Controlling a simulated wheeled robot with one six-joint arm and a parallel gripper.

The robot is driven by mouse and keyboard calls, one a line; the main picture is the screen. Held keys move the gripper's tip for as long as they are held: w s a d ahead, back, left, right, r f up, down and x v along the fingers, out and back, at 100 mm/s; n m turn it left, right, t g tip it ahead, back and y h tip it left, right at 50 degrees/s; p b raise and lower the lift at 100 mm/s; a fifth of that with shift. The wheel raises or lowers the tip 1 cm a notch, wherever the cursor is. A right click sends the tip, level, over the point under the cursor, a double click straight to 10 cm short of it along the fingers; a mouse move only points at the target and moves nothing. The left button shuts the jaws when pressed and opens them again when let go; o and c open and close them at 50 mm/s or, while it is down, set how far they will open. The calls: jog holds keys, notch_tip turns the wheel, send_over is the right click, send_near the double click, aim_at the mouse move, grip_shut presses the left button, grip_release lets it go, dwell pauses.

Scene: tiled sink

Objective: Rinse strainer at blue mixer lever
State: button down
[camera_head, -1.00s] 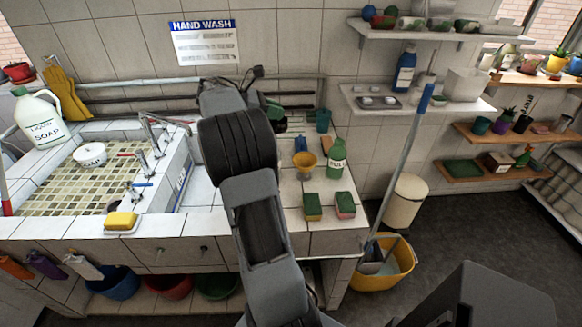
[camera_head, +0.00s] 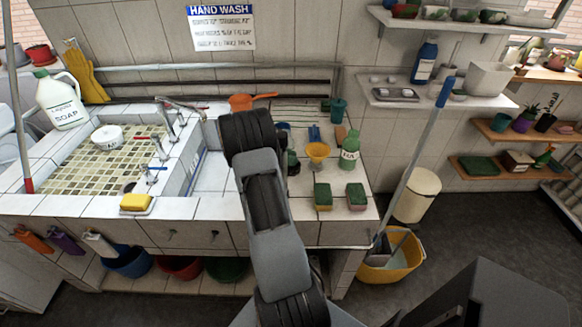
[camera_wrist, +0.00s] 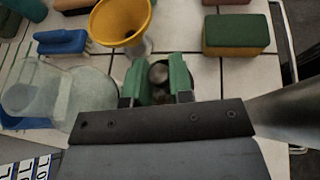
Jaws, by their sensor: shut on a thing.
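My gripper (camera_wrist: 158,88) is shut on a small dark grey, round-ended thing (camera_wrist: 158,73) between its green finger pads. I cannot tell whether this is the strainer. In the head view my gripper (camera_head: 292,162) is mostly hidden behind my arm, over the counter right of the sink. An orange pan-shaped thing with a handle (camera_head: 241,102) sits at the back of the counter. The blue mixer lever (camera_head: 157,169) is at the right side of the tiled sink (camera_head: 75,176), left of my gripper. A red lever (camera_head: 149,137) is behind it.
A yellow funnel (camera_head: 318,152), green bottle (camera_head: 349,148) and two sponges (camera_head: 323,196) (camera_head: 356,196) stand close right of my gripper. A clear vessel (camera_wrist: 62,92) shows in the wrist view. A yellow soap sponge (camera_head: 136,202) lies on the sink's front rim.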

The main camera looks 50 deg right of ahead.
aim_at(291, 168)
jog(key=shift+f, duration=2.25)
jog(key=shift+f, duration=0.1)
jog(key=shift+f, duration=0.1)
jog(key=c, duration=1)
grip_release()
